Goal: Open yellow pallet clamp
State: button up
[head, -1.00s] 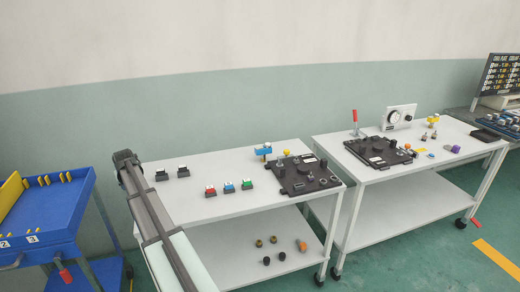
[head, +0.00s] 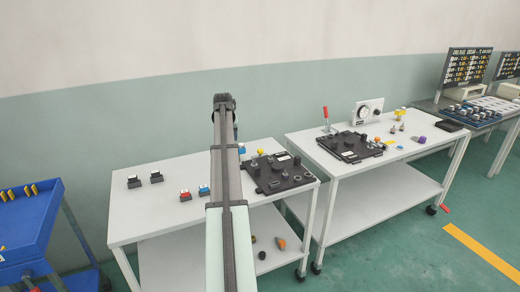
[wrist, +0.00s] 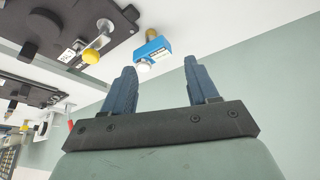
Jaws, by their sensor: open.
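A clamp with a yellow round knob (wrist: 91,57) and a silver stem stands on a black pallet (wrist: 50,50) in the wrist view. In the head view my arm hides most of the gripper.
A blue box with a white knob (wrist: 152,50) lies close to the fingertips in the wrist view. Small black blocks (head: 156,177) sit on the nearer table. A second white table holds another black pallet (head: 350,157) and a gauge box (head: 368,111). A blue cart (head: 30,225) stands left.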

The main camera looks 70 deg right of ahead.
jog(key=m+g, duration=0.1)
jog(key=m, duration=0.1)
send_near(260, 150)
jog(key=v, duration=0.5)
jog(key=x, duration=1.3)
jog(key=shift+d+f, duration=0.1)
jog(key=shift+f, duration=0.1)
grip_shut()
